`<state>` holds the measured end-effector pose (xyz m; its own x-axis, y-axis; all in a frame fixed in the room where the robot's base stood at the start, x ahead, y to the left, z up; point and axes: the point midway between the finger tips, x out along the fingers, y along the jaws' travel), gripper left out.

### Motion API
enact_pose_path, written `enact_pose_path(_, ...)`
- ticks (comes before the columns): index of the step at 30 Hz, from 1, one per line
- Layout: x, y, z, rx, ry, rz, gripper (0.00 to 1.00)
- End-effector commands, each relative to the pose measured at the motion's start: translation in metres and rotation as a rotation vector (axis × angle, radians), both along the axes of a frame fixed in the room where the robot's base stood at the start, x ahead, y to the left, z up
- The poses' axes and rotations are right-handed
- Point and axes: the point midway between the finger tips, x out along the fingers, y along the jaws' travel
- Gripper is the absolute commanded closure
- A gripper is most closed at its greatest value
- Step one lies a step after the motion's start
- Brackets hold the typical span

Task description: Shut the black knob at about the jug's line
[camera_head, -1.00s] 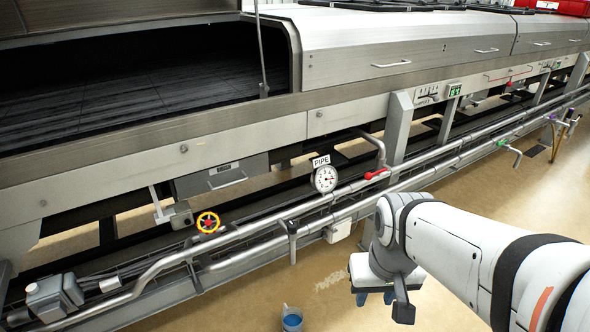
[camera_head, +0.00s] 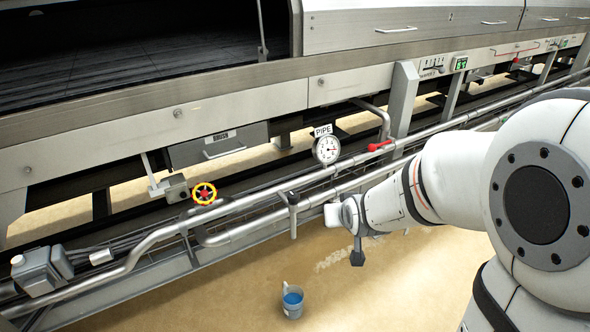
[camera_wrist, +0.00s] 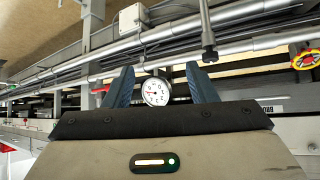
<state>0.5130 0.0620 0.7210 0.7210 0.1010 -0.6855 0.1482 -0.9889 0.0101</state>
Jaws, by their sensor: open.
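A dark knob or lever (camera_head: 291,198) sits on the lower pipe, with a stem hanging below it, roughly above the jug in the head view. It also shows in the wrist view (camera_wrist: 209,54), right of the fingers, apart from them. The jug (camera_head: 292,303), clear with blue contents, stands on the floor. My gripper (camera_wrist: 161,86) is open and empty, its blue fingers spread with the round gauge (camera_wrist: 155,92) seen between them. In the head view my wrist is right of the knob and hides the fingers.
The PIPE gauge (camera_head: 327,149), a red lever (camera_head: 379,146) and a yellow handwheel (camera_head: 204,194) sit along the pipes (camera_head: 240,218). A white box (camera_head: 332,216) is near my wrist. The floor in front is clear around the jug.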

Motion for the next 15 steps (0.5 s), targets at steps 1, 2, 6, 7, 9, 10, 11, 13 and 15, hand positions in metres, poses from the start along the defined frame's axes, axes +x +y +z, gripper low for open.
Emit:
enact_pose_path(1,0.016,0.012,-0.023,0.010,-0.061,0.020,0.48)
enact_pose_path(2,0.025,0.018,-0.028,0.019,-0.107,0.032,0.48)
enact_pose_path(6,0.060,0.049,-0.051,0.064,-0.318,0.084,0.48)
enact_pose_path(7,0.065,0.056,-0.055,0.076,-0.362,0.095,0.48)
enact_pose_path(9,0.075,0.070,-0.063,0.101,-0.456,0.117,0.48)
enact_pose_path(10,0.078,0.075,-0.066,0.111,-0.493,0.126,0.48)
enact_pose_path(11,0.080,0.080,-0.069,0.122,-0.527,0.133,0.48)
enact_pose_path(13,0.083,0.089,-0.073,0.143,-0.599,0.149,0.48)
enact_pose_path(15,0.085,0.096,-0.076,0.162,-0.655,0.160,0.48)
